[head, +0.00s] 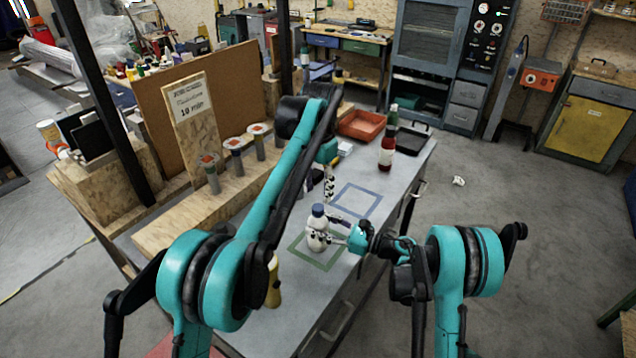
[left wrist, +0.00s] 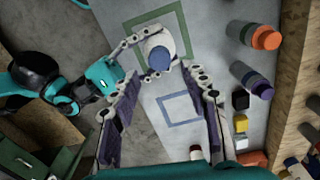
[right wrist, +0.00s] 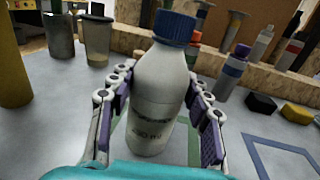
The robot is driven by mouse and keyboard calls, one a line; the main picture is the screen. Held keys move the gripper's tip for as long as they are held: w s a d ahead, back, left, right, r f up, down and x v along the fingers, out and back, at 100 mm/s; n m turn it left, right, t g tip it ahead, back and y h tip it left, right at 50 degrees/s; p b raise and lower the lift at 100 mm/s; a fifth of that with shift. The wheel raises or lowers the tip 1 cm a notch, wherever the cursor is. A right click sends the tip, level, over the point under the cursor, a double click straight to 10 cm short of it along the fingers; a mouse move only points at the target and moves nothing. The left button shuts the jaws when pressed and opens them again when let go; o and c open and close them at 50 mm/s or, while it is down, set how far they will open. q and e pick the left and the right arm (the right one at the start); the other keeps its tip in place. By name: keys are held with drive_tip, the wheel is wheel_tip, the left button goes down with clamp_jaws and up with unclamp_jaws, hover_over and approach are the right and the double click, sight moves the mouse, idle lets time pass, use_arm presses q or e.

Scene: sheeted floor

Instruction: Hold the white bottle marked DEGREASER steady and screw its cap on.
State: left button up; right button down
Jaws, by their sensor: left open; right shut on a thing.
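The white bottle (head: 317,238) stands upright at the green square outline (head: 300,252) on the bench. Its blue cap (head: 318,210) sits on top of the neck; how tightly cannot be told. In the right wrist view the bottle (right wrist: 155,95) has dark lettering too blurred to read, under the ribbed cap (right wrist: 174,27). My right gripper (head: 325,233) is shut on the bottle's body, one finger on each side. My left gripper (head: 328,190) is open and empty, pointing down above the bottle. In the left wrist view the cap (left wrist: 161,60) shows beyond the open fingers.
A blue square outline (head: 357,200) on the bench is empty. A dark red bottle (head: 387,150) and an orange tray (head: 361,124) stand farther back. A wooden ledge (head: 190,210) with several capped containers runs along the left. A yellow container (head: 273,284) stands at the near side.

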sight(318, 207)
use_arm(q)
drive_tip(key=n, duration=0.2)
drive_tip(key=r+n, duration=0.1)
drive_tip(key=n, duration=0.1)
drive_tip(key=shift+n, duration=0.4)
drive_tip(key=n, duration=0.2)
drive_tip(key=r+n, duration=0.1)
drive_tip(key=n, duration=0.2)
drive_tip(key=shift+n, duration=0.3)
drive_tip(key=shift+f, duration=4)
clamp_jaws()
